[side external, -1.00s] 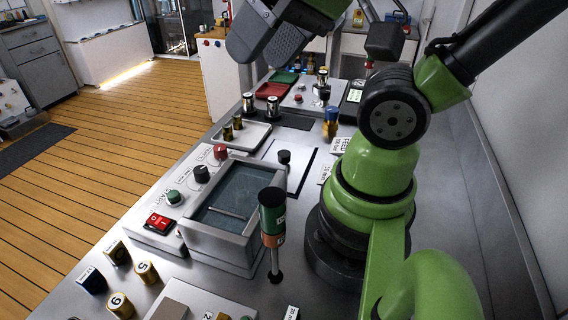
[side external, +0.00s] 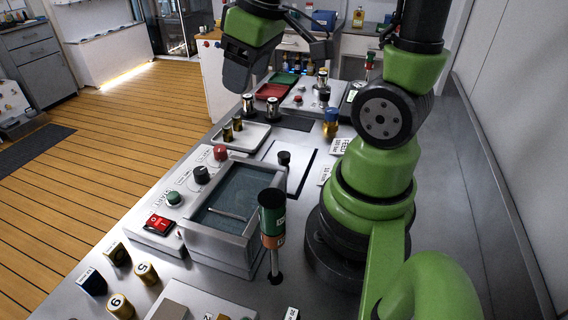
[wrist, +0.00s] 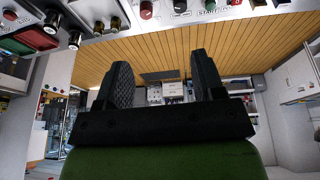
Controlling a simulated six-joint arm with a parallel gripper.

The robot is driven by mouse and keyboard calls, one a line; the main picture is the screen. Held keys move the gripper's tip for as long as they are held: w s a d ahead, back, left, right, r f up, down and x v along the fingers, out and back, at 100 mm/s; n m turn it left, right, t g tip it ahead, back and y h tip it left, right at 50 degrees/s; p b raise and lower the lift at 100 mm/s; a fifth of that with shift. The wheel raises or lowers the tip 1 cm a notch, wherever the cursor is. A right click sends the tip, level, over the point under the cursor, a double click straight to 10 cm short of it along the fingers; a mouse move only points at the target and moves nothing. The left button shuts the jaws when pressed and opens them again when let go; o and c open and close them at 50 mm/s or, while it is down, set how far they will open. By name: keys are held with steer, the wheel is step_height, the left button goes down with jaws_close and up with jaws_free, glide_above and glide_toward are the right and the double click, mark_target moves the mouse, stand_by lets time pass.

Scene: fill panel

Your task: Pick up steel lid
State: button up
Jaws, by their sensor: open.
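My gripper (side external: 238,82) is near the far end of the bench in the side external view, above and behind two small black-and-silver cylinders (side external: 248,104) (side external: 272,108). In the wrist view my gripper (wrist: 158,75) has its two dark ridged fingers wide apart, with nothing between them. No piece can be clearly picked out as the steel lid. The two cylinders have silvery parts, and a similar one (side external: 322,78) stands further back. Dark cylinders also show at the upper left of the wrist view (wrist: 75,38).
A grey framed tray (side external: 225,245) stands mid-bench beside a button panel (side external: 160,228). A green and orange upright tube (side external: 272,225) is at its right front. Red and green trays (side external: 275,90) lie at the back.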

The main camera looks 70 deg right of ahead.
steer(key=d+f+n+g, duration=0.3)
steer(key=d+f, duration=0.4)
steer(key=f, duration=0.2)
steer(key=n, duration=0.2)
glide_above(284, 154)
steer(key=shift+g+y, duration=0.3)
steer(key=shift+g, duration=0.1)
steer(key=f, duration=0.8)
steer(key=shift+w+a+f, duration=0.2)
steer(key=shift+f, duration=0.05)
steer(key=shift+s+d+f, duration=0.1)
steer(key=shift+f, duration=1.45)
steer(key=shift+s+d+f, duration=0.1)
steer(key=shift+f, duration=1.45)
steer(key=c, duration=1.1)
steer(key=shift+o, duration=0.2)
